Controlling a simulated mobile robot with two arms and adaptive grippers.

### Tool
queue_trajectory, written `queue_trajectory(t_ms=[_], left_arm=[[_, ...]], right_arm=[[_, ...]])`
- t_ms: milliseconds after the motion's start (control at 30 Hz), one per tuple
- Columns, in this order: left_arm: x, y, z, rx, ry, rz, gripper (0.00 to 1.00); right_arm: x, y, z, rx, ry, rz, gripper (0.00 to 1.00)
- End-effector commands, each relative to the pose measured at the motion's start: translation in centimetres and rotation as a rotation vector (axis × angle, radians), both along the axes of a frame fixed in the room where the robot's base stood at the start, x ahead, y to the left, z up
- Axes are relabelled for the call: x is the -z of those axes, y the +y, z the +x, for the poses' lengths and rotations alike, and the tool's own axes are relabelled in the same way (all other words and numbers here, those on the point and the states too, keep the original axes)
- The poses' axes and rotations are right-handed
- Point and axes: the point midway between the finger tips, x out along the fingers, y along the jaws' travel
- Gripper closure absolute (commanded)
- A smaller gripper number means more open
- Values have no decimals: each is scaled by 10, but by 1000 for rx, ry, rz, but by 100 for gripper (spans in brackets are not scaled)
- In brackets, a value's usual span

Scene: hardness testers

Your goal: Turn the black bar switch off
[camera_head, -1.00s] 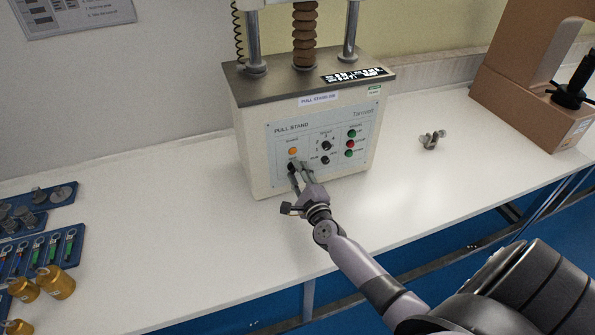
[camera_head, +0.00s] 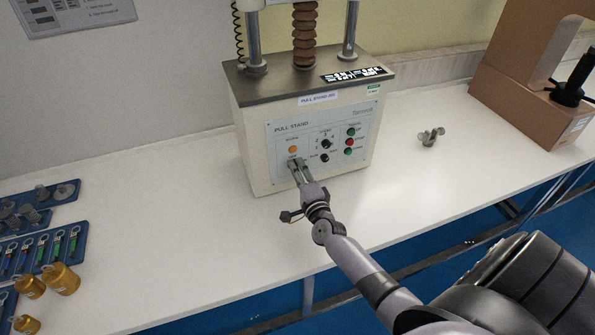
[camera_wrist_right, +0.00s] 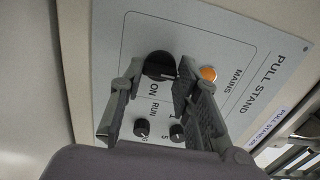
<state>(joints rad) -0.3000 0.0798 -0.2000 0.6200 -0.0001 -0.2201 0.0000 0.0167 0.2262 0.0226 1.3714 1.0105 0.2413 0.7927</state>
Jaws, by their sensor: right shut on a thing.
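The black bar switch (camera_wrist_right: 159,66) is a round black knob with a bar, next to the orange MAINS lamp (camera_wrist_right: 208,74) on the front panel of the pull stand (camera_head: 255,150). An ON label sits beside it in the right wrist view. My right gripper (camera_head: 296,165) is at the lower left of that panel, with its fingers on either side of the switch, shut on it; it also shows in the wrist view (camera_wrist_right: 161,72). In the head view the fingers hide the switch. My left gripper is not in view.
Other small knobs (camera_head: 325,144) and green and red buttons (camera_head: 350,142) are to the right on the panel. A small metal clamp (camera_head: 431,137) lies right of the stand, and gold weights (camera_head: 62,279) stand at left. The bench front is clear.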

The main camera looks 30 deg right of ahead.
Motion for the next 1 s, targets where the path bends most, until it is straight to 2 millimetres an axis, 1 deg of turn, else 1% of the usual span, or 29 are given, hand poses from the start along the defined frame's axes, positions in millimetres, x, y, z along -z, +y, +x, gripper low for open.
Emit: queue_trajectory(t_ms=[367, 400, 700, 1000], left_arm=[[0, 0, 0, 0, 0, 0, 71], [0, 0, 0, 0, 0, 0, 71], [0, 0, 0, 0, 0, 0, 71], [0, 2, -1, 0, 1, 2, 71]], right_arm=[[1, 1, 0, -2, 4, -4, 98], [2, 1, 0, -2, 4, -4, 69], [1, 1, 0, -1, 2, -4, 50], [1, 1, -1, -1, 2, -3, 50]])
